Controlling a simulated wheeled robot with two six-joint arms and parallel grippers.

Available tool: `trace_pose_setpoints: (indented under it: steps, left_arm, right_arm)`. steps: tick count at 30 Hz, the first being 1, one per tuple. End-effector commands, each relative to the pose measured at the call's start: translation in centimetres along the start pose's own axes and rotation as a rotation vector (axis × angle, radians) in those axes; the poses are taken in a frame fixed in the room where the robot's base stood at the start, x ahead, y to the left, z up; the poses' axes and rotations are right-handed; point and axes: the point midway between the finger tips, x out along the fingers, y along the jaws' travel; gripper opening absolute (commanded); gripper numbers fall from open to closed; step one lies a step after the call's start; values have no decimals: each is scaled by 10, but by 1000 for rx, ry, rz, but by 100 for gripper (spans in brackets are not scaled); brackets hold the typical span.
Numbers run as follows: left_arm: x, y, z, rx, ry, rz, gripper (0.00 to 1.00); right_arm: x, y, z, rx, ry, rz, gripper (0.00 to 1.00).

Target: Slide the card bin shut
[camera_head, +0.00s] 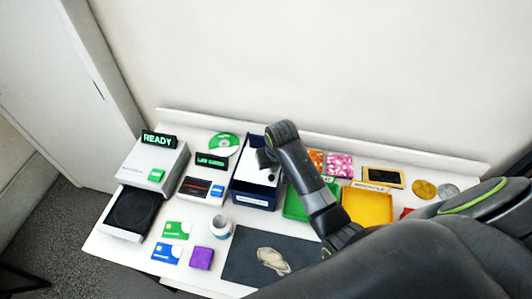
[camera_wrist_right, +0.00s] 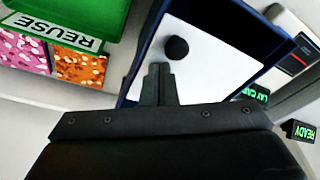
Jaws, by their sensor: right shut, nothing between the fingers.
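A blue bin (camera_head: 255,203) with a pale label on its front stands mid-table. A white sliding lid (camera_head: 252,170) covers its back part, and the front part shows an open dark-blue inside. In the right wrist view the white lid (camera_wrist_right: 205,72) lies between blue bin walls (camera_wrist_right: 262,42) and bears a round black knob (camera_wrist_right: 177,48). My right gripper (camera_head: 266,158) is over the lid, fingers shut and empty. In the wrist view its fingertips (camera_wrist_right: 159,72) are just beside the knob; I cannot tell if they touch it. My left gripper is not in view.
Right of the bin are a green tray (camera_head: 297,207) and a yellow tray (camera_head: 368,206). A dark mat (camera_head: 240,262) lies in front. A wall ledge (camera_head: 320,139) runs behind.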

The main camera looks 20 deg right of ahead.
Motion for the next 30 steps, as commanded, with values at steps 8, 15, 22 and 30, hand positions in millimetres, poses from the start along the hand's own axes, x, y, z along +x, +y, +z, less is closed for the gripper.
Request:
trace_pose_setpoints:
  steps: [8, 15, 22, 30]
  left_arm:
    - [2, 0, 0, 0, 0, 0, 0]
    - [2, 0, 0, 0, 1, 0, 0]
    - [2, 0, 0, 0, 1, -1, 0]
    - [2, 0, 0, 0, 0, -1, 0]
  right_arm:
    - [6, -12, 27, 3, -29, -7, 0]
    - [3, -20, 41, 4, -29, -6, 0]
    - [4, -16, 37, 3, -27, -3, 0]
    - [4, -11, 30, 4, -27, -2, 0]
